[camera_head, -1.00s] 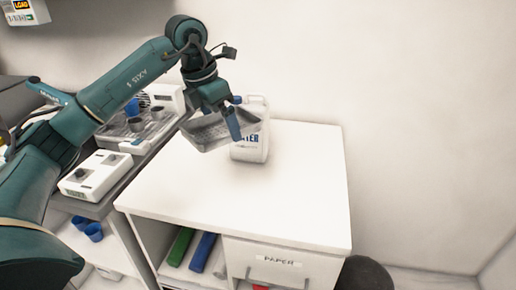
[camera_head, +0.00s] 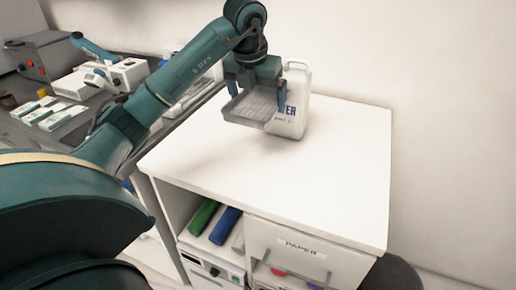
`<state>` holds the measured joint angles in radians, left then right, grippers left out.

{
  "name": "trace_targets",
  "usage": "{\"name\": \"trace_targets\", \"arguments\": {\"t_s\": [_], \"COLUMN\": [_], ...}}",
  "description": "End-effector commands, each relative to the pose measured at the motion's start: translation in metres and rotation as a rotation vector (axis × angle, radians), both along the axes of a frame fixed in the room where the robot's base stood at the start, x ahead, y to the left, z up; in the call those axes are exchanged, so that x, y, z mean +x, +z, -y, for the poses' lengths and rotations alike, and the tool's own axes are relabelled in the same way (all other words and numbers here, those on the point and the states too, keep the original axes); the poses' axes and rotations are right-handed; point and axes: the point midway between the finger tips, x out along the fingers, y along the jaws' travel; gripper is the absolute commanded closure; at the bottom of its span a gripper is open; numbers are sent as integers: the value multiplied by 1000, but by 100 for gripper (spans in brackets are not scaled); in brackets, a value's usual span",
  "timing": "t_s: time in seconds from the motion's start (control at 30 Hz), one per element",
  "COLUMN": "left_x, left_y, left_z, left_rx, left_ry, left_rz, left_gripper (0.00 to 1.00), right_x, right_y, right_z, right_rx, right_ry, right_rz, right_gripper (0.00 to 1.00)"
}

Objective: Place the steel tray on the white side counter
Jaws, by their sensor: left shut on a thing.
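The steel tray (camera_head: 252,108) is a shallow, rectangular metal tray in the head view, right of the upper middle. My left gripper (camera_head: 254,86) is shut on its rim and holds it over the back left part of the white side counter (camera_head: 300,175). I cannot tell whether the tray touches the counter top or hangs just above it. The tray stands in front of a white jug and covers part of it. My right gripper is not in view.
The white jug (camera_head: 295,100) stands at the back of the counter, close beside the tray. The front and right of the counter top are clear. Below are green and blue rolls (camera_head: 224,226) and a drawer marked PAPER (camera_head: 300,245). A bench with devices (camera_head: 128,74) is at left.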

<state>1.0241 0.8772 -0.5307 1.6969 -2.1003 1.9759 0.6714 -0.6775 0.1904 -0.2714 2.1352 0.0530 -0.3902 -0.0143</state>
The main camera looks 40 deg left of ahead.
Motion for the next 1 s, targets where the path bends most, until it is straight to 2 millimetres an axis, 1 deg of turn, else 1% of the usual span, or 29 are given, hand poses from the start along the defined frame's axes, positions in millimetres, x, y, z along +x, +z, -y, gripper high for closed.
{"name": "trace_targets", "arguments": {"t_s": [0.03,0.1,0.2,0.3,0.4,0.57,0.8,1.0], "left_x": [-1,-1,-1,-1,0,0,0,0], "left_y": [-16,-34,-60,-80,-92,-102,-133,-135], "left_z": [0,0,0,0,0,0,0,0], "left_rx": [0,1,0,0,0,0,0,0], "left_ry": [1,0,-1,-2,-2,-2,-1,-1], "left_rz": [-6,-5,-5,-3,0,0,-2,3], "left_gripper": [31,31,31,31,31,31,31,31], "right_x": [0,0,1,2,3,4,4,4], "right_y": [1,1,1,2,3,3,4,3], "right_z": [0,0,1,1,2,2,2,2], "right_rx": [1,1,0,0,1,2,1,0], "right_ry": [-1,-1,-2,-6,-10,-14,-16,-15], "right_rz": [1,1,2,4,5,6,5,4], "right_gripper": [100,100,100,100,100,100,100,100]}}
